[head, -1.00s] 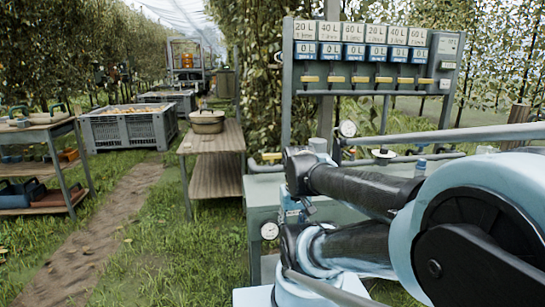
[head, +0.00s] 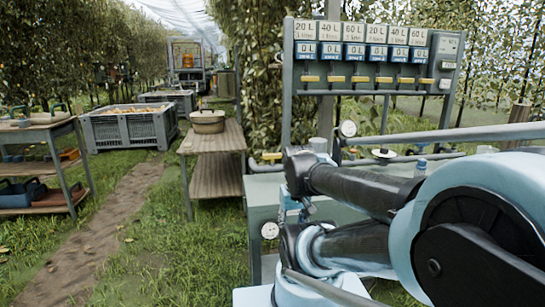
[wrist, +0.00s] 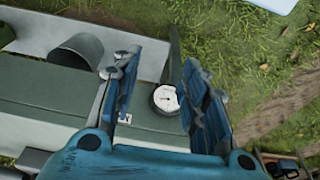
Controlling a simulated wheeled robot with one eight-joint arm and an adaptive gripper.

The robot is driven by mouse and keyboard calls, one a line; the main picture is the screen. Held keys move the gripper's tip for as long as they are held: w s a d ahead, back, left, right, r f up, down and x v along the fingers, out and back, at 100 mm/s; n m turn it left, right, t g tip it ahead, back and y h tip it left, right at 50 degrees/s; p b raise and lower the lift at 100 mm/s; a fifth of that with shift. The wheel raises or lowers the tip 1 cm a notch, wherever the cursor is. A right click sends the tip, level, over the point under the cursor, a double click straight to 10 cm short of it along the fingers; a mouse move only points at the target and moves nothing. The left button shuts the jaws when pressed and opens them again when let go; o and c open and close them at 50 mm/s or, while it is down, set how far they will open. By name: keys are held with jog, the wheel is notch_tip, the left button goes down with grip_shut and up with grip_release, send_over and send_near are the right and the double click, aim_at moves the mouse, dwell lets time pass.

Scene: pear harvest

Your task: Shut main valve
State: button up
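A pipe runs along the back of a grey-green bench (head: 262,188) in the head view. A yellow lever (head: 271,156) sits at its left end and a small round handwheel (head: 383,153) farther right. I cannot tell which of these is the main valve. My gripper (wrist: 160,85) is open and empty in the wrist view, above the bench. A white round gauge (wrist: 165,98) shows between its fingers, below them and apart. In the head view my gripper is mostly hidden by my arm.
A panel (head: 372,68) with litre labels and several yellow levers (head: 312,78) stands behind the bench. A second gauge (head: 348,128) sits on the pipe. A wooden table (head: 215,140) holds a basin (head: 207,121). Grass and a dirt path lie open at left.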

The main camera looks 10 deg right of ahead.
notch_tip(320, 180, up, 29)
jog(key=n+g, duration=0.2)
jog(key=n, duration=1.6)
send_over(272, 154)
jog(key=f, duration=1.6)
jog(key=shift+w+f, duration=0.25)
jog(key=shift+f, duration=0.1)
jog(key=shift+c, duration=0.5)
grip_shut()
